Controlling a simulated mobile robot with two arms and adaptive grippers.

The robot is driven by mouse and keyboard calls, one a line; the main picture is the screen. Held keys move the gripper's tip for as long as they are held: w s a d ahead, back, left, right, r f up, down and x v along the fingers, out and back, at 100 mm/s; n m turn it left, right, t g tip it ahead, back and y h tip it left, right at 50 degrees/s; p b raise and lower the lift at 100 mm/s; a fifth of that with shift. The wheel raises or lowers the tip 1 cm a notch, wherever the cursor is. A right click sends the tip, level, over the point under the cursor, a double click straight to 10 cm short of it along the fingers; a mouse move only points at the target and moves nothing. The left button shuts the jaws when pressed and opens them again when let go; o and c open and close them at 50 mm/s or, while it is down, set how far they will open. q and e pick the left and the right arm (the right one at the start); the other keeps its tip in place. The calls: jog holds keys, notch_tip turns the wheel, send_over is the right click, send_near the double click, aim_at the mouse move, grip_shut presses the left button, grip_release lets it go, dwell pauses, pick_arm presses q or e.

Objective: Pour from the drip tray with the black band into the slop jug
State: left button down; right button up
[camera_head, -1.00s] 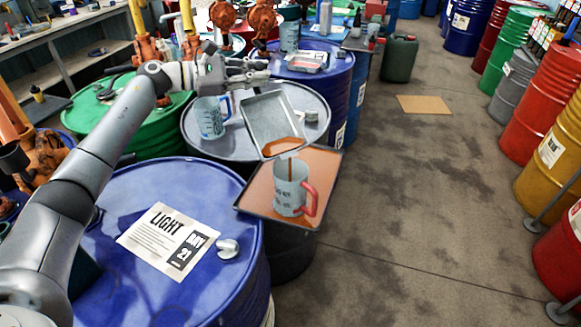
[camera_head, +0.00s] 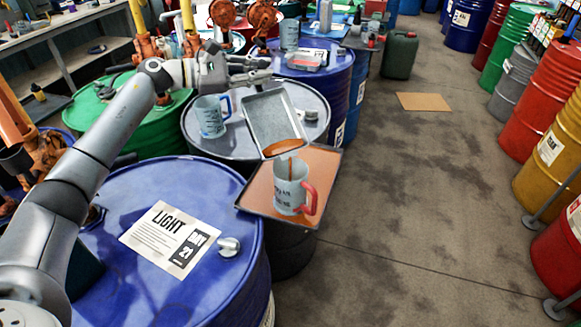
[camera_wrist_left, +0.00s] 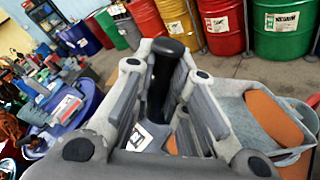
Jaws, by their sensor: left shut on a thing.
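My left gripper (camera_head: 256,76) is shut at the far end of a grey drip tray (camera_head: 272,112). In the left wrist view a black grip (camera_wrist_left: 163,75) lies between its fingers (camera_wrist_left: 165,100). The tray slants with its near end low, and brown oil gathers there. A brown stream falls from that end into a pale jug with a red handle (camera_head: 287,190), below it. The jug stands upright. I cannot make out a black band on the tray in the head view. My right gripper is out of view.
The jug stands on a square brown-orange tray with a dark rim (camera_head: 241,207). A jug with a blue handle (camera_head: 210,118) stands to the left on a grey drum. A blue drum (camera_head: 120,250) with a LIGHT sheet (camera_head: 168,238) is nearer. The floor at right is open.

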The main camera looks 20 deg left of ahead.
pick_arm(q)
jog(key=shift+s+d+r+p, duration=0.15)
jog(key=shift+s+r+p, duration=0.05)
jog(key=shift+r+p, duration=0.1)
jog(key=shift+s+d+r+m+p, duration=0.75)
jog(key=shift+d+r+m+p, duration=0.1)
jog(key=shift+p, duration=0.15)
jog(key=shift+s+d+r, duration=0.15)
jog(key=shift+s+d+r+y+p, duration=0.2)
jog(key=shift+y+p, duration=0.1)
jog(key=shift+p, duration=0.2)
jog(key=shift+s+d+r+m+p, duration=0.15)
jog(key=shift+s+m+p, duration=0.05)
jog(key=shift+m+p, duration=0.15)
jog(key=shift+s+d+r+t+p, duration=0.25)
jog(key=shift+s+d+t+p, duration=0.05)
jog(key=shift+d+p, duration=0.1)
jog(key=shift+m, duration=0.3)
jog(key=shift+s+d, duration=0.2)
jog(key=shift+s, duration=0.05)
jog(key=shift+s+d+m+p, duration=0.2)
jog(key=shift+m+p, duration=0.1)
jog(key=shift+p, duration=0.15)
